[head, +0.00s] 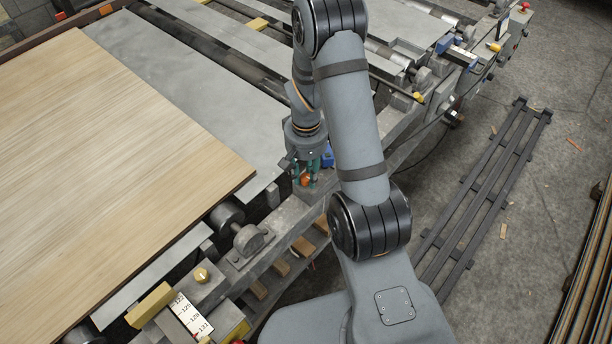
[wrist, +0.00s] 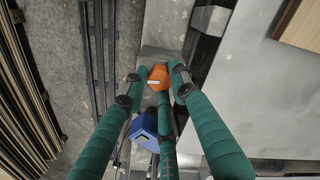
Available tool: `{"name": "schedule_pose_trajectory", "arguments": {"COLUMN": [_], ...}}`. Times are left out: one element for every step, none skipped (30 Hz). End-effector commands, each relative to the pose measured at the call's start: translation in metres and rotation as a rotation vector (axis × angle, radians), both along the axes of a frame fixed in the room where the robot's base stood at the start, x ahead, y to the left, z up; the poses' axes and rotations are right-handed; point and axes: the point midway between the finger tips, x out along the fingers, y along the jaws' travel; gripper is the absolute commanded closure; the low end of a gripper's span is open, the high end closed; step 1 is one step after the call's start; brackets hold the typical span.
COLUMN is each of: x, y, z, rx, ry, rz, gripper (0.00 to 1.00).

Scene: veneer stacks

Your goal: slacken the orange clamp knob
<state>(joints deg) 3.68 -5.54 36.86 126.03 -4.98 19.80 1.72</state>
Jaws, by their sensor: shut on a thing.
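The orange clamp knob (wrist: 159,76) is near the middle of the wrist view, with a small pale mark on its face. The teal fingers of my gripper (wrist: 160,82) are closed around it, with one finger at its left, one at its right and one at its lower side. In the head view, my gripper (head: 306,172) points down at the machine's side rail, and the orange knob (head: 305,180) shows partly between the fingers. The fingers hide part of the knob, and its clamp body is hard to make out.
A blue box-shaped part (wrist: 144,128) sits close beside the fingers. A large wood veneer sheet (head: 110,170) lies left of my gripper on the machine bed. A yellow knob (head: 202,275) and a number scale (head: 188,315) are at the front. Dark rails (head: 485,190) lie on the floor at right.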

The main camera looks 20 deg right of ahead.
Motion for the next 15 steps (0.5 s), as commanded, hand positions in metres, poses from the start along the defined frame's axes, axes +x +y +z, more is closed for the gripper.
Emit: {"name": "schedule_pose_trajectory", "arguments": {"x": [0.0004, 0.0003, 0.0003, 0.0003, 0.0003, 0.0003, 0.0003, 0.0003, 0.0003, 0.0003, 0.0004, 0.0004, 0.0004, 0.0004, 0.0004], "y": [-0.0003, -0.0001, 0.0000, 0.0000, 0.0000, 0.0000, 0.0000, 0.0000, 0.0000, 0.0000, 0.0000, 0.0000, 0.0000, -0.0001, -0.0001], "z": [-0.0001, 0.0000, 0.0000, 0.0000, 0.0000, 0.0000, 0.0000, 0.0000, 0.0000, 0.0000, 0.0000, 0.0000, 0.0000, 0.0000, 0.0001], "rx": [0.000, 0.000, 0.000, 0.000, 0.000, 0.000, 0.000, 0.000, 0.000, 0.000, 0.000, 0.000, 0.000, 0.000, 0.000], "ry": [-0.001, -0.001, -0.001, -0.001, -0.001, -0.001, -0.001, -0.001, -0.001, -0.001, -0.001, -0.001, -0.001, -0.001, -0.001], "rz": [0.055, 0.088, 0.123, 0.141, 0.154, 0.161, 0.163, 0.162, 0.161, 0.161, 0.161, 0.161, 0.168, 0.184, 0.220], "gripper": [0.93, 0.93, 0.93, 0.93, 0.93, 0.93, 0.93, 0.93, 0.93, 0.93, 0.93, 0.93, 0.93, 0.93, 0.93]}}
